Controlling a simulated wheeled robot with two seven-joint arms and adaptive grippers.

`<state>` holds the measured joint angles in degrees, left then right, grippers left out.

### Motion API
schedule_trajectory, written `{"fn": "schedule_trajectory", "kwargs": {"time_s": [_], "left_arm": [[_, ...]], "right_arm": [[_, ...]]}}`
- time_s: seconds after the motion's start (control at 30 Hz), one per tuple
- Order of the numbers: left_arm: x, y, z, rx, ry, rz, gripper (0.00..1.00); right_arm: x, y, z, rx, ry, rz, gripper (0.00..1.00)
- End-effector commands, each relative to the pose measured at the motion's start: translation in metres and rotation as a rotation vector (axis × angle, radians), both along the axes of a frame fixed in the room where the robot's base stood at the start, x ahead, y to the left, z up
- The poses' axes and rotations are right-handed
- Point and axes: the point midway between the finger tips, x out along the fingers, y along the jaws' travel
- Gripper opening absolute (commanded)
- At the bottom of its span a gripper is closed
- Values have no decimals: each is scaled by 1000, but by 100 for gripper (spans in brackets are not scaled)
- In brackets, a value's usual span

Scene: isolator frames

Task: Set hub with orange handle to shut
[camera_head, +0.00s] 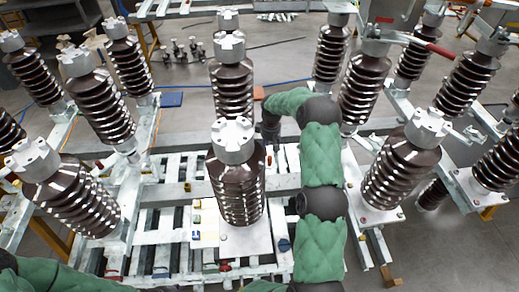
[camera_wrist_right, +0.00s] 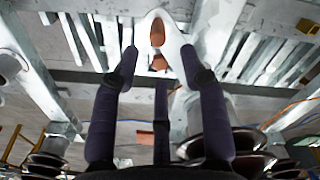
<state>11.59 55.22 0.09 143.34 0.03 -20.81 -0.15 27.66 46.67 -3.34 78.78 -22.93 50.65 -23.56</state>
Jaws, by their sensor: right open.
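A pale rounded fitting (camera_wrist_right: 172,22) with two orange parts (camera_wrist_right: 157,33) shows at the top of the right wrist view, ahead of and between my right fingertips. I cannot tell for sure that it is the hub with the orange handle. My right gripper (camera_wrist_right: 160,68) is open, with its dark fingers spread and nothing visibly held between them. In the head view my right gripper (camera_head: 269,133) is a small dark shape behind the front middle insulator, partly hidden by it and by my green arm. My left gripper is not in view; only part of the green left arm shows at the bottom left.
A brown ribbed insulator (camera_head: 238,185) with a grey cap stands close left of my right arm. Another insulator (camera_head: 402,170) stands to the right. Pale metal beams (camera_head: 160,237) form the frame below. A red bar (camera_head: 432,48) lies at the upper right.

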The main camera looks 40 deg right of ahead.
Motion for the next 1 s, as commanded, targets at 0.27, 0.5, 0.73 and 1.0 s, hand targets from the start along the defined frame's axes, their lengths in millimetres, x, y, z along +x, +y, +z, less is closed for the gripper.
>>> {"fn": "schedule_trajectory", "kwargs": {"time_s": [0.27, 0.5, 0.73, 1.0], "left_arm": [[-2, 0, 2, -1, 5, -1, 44], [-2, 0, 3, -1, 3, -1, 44], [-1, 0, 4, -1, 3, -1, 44], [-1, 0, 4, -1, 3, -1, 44]], "right_arm": [[-1, -2, -24, -1, 5, 0, 44], [-1, -2, -67, -2, 4, -1, 44], [-1, -2, -96, -2, 2, -1, 44], [-1, -2, -106, -3, 0, -1, 44]]}}
